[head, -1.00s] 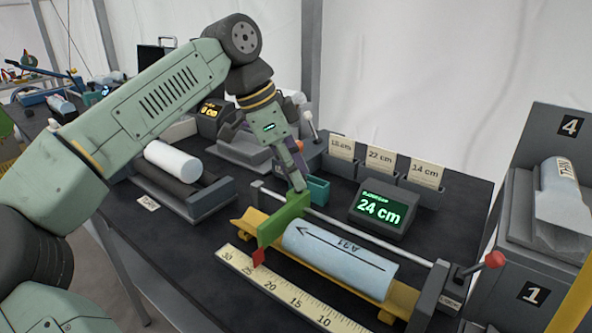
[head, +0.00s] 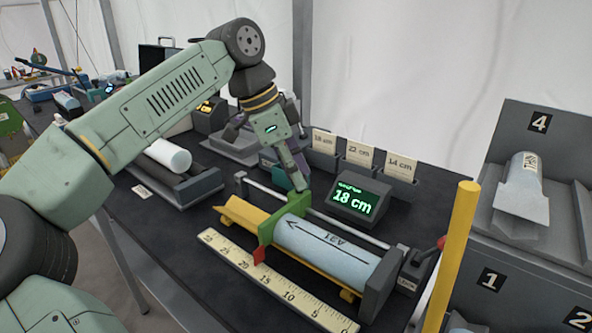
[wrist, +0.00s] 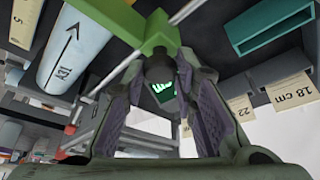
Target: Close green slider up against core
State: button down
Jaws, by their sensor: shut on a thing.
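The green slider (head: 267,229) stands across the yellow trough, with a red pointer (head: 259,256) over the ruler. My gripper (head: 300,182) is shut on the slider from above. In the wrist view, my fingers (wrist: 160,65) close around a dark knob below the green slider (wrist: 148,28); the core (wrist: 72,48) shows beside it. The display (head: 358,198) reads 18 cm.
A cream ruler (head: 275,290) lies along the front of the trough. A rail runs behind it, with a red-knobbed lever (head: 440,243) at its right end. Card holders stand behind the display. A yellow post (head: 455,250) rises at the right, before numbered racks.

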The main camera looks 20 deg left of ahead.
jog(key=c, duration=1.3)
grip_release()
jog(key=v, duration=0.2)
jog(key=shift+a+r, duration=0.1)
jog(key=shift+r, duration=0.2)
jog(key=s+a, duration=0.1)
jog(key=a, duration=0.2)
jog(key=s+a, duration=0.2)
jog(key=a, duration=0.2)
jog(key=s+a, duration=0.1)
jog(key=a, duration=0.3)
jog(key=shift+s+a+r, duration=0.1)
jog(key=shift+s+r, duration=0.05)
jog(key=shift+s, duration=0.25)
